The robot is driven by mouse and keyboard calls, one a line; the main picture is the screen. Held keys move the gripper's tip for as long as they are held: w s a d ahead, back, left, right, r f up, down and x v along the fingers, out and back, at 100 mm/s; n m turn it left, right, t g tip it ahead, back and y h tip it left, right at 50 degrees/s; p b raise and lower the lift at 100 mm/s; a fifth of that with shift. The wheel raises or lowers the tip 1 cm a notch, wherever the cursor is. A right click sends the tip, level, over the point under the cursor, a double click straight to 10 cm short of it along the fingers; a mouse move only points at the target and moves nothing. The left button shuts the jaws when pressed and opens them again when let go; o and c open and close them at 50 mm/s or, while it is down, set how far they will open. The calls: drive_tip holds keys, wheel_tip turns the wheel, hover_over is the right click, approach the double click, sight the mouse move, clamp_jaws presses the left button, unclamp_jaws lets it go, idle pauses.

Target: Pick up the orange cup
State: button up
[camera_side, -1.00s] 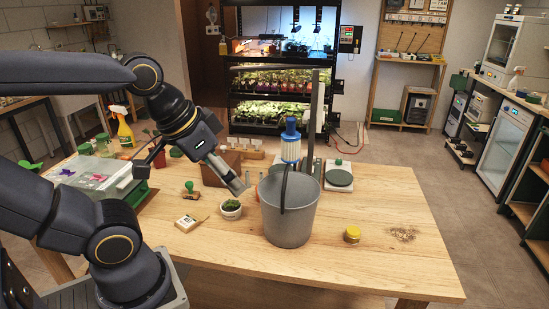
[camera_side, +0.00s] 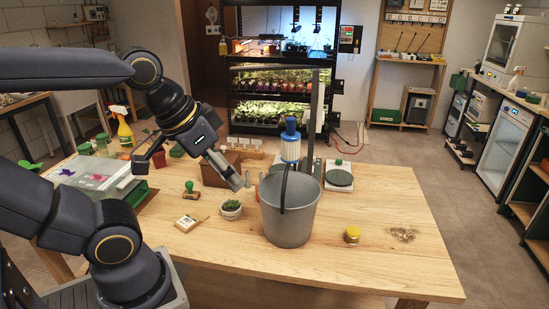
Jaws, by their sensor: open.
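I cannot make out a whole orange cup in the side view. A small reddish-orange sliver (camera_side: 257,191) shows at the left edge of the grey bucket (camera_side: 288,222); I cannot tell what it belongs to, and the bucket may hide more of it. My gripper (camera_side: 237,183) is open and hangs tilted, pointing down and to the right. It is above the table, left of the bucket and above a small white pot with a green plant (camera_side: 231,209). Nothing shows between its fingers.
A brown box (camera_side: 214,172) is behind my gripper. A blue-topped cylinder (camera_side: 290,145) and a round-plated scale (camera_side: 339,178) are behind the bucket. A green-handled stamp (camera_side: 190,191) and a small box (camera_side: 187,222) lie left. A yellow-lidded jar (camera_side: 352,234) stands right, with free wood around it.

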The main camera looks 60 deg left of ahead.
wheel_tip(320, 180, up, 5)
drive_tip(key=w+a+r+n+y, duration=0.1)
drive_tip(key=w+a+r+n, duration=0.2)
drive_tip(key=w+a, duration=0.7)
drive_tip(key=w+a+f+n+g+y, duration=0.1)
drive_tip(key=w+a+f+n, duration=0.1)
drive_tip(key=w+a, duration=0.45)
drive_tip(key=w+a+f+n+g+y, duration=0.1)
drive_tip(key=w+a+f+n, duration=0.15)
drive_tip(key=a, duration=0.65)
drive_tip(key=shift+m, duration=0.25)
drive_tip(key=w+a+f, duration=0.1)
drive_tip(key=f, duration=0.9)
drive_tip(key=w+a+f, duration=0.1)
drive_tip(key=f, duration=1)
drive_tip(key=w+a+f, duration=0.1)
drive_tip(key=f, duration=1)
drive_tip(key=shift+w, duration=0.25)
drive_tip(key=shift+x, duration=3.1)
drive_tip(key=shift+w+d, duration=0.2)
drive_tip(key=shift+c, duration=0.3)
drive_tip(key=c, duration=1.2)
